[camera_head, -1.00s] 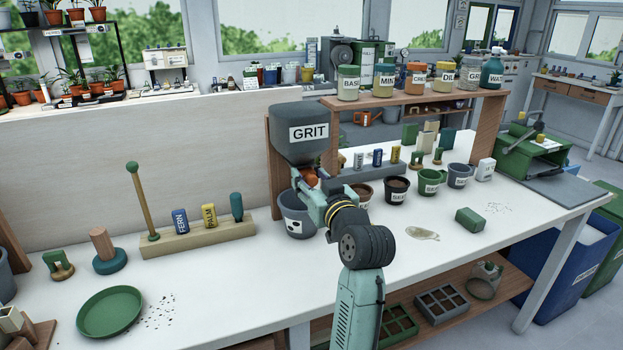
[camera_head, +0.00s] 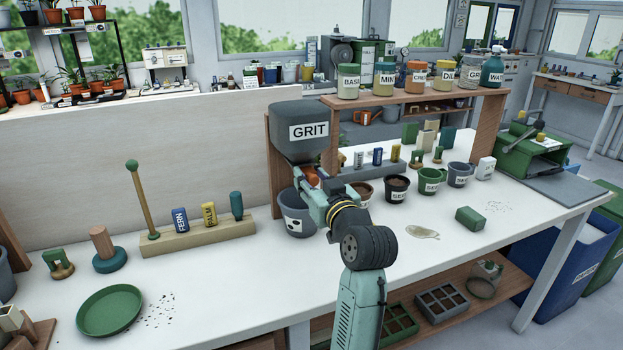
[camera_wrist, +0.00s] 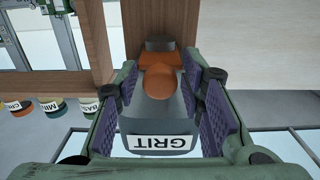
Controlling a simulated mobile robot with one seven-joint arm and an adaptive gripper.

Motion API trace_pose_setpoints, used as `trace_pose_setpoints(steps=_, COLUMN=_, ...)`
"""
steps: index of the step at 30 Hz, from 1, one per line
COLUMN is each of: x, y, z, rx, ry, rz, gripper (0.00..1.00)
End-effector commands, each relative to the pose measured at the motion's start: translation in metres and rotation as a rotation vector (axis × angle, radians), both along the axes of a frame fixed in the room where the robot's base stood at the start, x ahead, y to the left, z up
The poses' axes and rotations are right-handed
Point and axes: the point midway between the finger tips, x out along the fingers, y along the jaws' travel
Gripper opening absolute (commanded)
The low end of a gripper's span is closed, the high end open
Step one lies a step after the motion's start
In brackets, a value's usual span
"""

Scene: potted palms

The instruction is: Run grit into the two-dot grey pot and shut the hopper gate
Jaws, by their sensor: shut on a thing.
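The grey hopper (camera_head: 305,132) labelled GRIT stands at the back of the bench and shows upside down in the wrist view (camera_wrist: 160,122). Its orange gate piece (camera_wrist: 159,82) lies between my finger pads; a bit of orange shows in the head view (camera_head: 311,178). My gripper (camera_head: 310,188) is shut on this orange piece, just under the hopper. The grey pot (camera_head: 291,222) with dark dots on a white patch stands upright on the bench below the spout. My gripper partly covers the pot's rim. Its contents and any falling grit cannot be made out.
Several small pots, including a black one (camera_head: 397,190) and a green one (camera_head: 432,181), stand to the right. A green block (camera_head: 470,218) and a spill (camera_head: 422,232) lie in front. A wooden rack (camera_head: 200,238) and a green dish (camera_head: 108,311) are at left.

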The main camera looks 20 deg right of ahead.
Motion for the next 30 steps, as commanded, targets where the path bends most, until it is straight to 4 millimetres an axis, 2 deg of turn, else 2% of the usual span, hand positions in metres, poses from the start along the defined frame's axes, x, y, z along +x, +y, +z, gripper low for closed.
trace_pose_setpoints(steps=3, x=-0.010, y=-0.001, z=-0.001, rx=0.000, ry=-0.001, rz=-0.001, gripper=0.00)
trace_pose_setpoints(steps=9, x=-0.010, y=-0.001, z=0.000, rx=0.000, ry=-0.001, rz=-0.001, gripper=0.00)
trace_pose_setpoints(steps=10, x=-0.010, y=-0.001, z=0.000, rx=0.000, ry=-0.001, rz=-0.001, gripper=0.38)
trace_pose_setpoints(steps=12, x=-0.010, y=-0.001, z=0.000, rx=0.000, ry=-0.001, rz=-0.001, gripper=0.42)
trace_pose_setpoints(steps=23, x=-0.014, y=-0.001, z=0.000, rx=0.000, ry=-0.001, rz=-0.001, gripper=0.42)
trace_pose_setpoints(steps=26, x=-0.026, y=-0.001, z=0.000, rx=0.001, ry=-0.001, rz=-0.001, gripper=0.42)
trace_pose_setpoints(steps=30, x=-0.054, y=-0.003, z=0.000, rx=0.000, ry=-0.002, rz=-0.003, gripper=0.42)
